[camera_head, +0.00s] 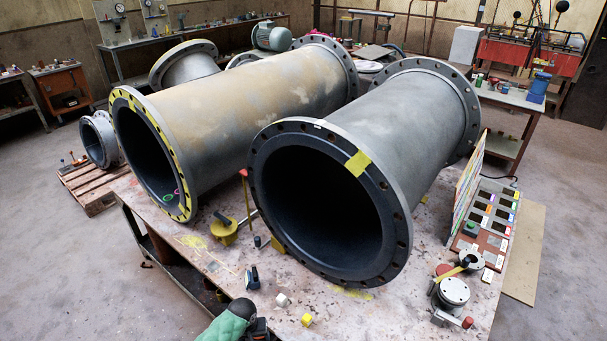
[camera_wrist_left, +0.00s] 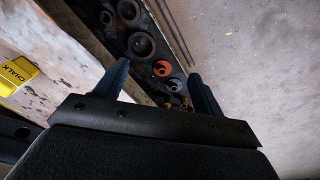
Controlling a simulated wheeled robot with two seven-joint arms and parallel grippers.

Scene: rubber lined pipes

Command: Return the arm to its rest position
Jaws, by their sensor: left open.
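My left gripper (camera_wrist_left: 164,82) shows in the wrist view with its two blue fingers spread apart. Nothing is between the fingers. They point over a dark strip (camera_wrist_left: 138,44) holding several round, socket-like parts, one with an orange ring. My right gripper is in neither view.
Two large flanged pipes (camera_head: 240,105) (camera_head: 385,130) lie on the worktable (camera_head: 225,265). A yellow chalk box (camera_wrist_left: 14,76) lies beside the strip.

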